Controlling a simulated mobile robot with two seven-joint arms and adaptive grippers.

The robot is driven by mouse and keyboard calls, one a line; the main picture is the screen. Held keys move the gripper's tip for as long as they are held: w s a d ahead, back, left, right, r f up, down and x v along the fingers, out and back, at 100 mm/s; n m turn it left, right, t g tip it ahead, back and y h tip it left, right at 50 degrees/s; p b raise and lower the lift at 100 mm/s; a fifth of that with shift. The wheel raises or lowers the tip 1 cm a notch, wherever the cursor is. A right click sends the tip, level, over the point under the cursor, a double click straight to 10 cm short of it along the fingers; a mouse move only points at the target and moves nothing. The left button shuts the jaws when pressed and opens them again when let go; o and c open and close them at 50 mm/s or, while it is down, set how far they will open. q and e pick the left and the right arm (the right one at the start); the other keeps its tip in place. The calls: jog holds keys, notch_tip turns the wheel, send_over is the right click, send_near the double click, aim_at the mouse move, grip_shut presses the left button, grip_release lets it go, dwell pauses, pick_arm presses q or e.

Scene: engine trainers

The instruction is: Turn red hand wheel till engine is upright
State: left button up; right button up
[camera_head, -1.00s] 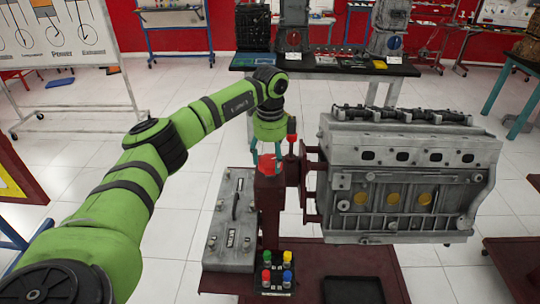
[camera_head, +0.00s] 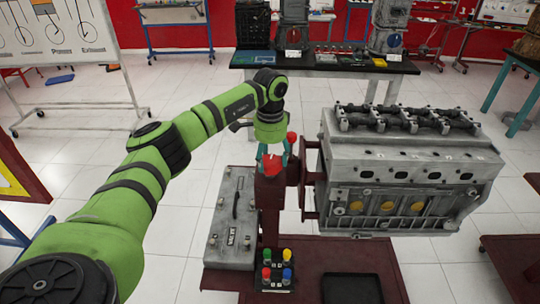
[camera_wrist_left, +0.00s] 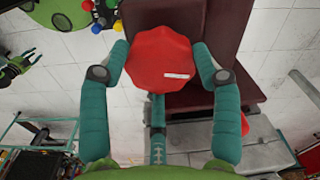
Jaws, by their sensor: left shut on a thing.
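The red hand wheel (camera_head: 270,166) sits on the dark red stand post (camera_head: 270,205), left of the engine. My left gripper (camera_head: 272,150) reaches it from above. The grey engine block (camera_head: 400,175) hangs at the right side of the stand. Its top with the dark valve gear shows clearly, above the side with yellow round plugs. I cannot tell if it is exactly upright.
A grey box (camera_head: 232,220) stands left of the post. Coloured buttons (camera_head: 277,272) and a black tray (camera_head: 352,288) are on the red stand base (camera_head: 310,262). A black table (camera_head: 325,62) with other engine parts stands behind. White floor is open around the stand.

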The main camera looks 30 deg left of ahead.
pick_arm(q)
jog(key=shift+s+d+f+n, duration=0.1)
jog(key=shift+d+f+n, duration=0.05)
jog(key=shift+n, duration=0.65)
jog(key=o, duration=1.1)
jog(key=shift+o, duration=0.2)
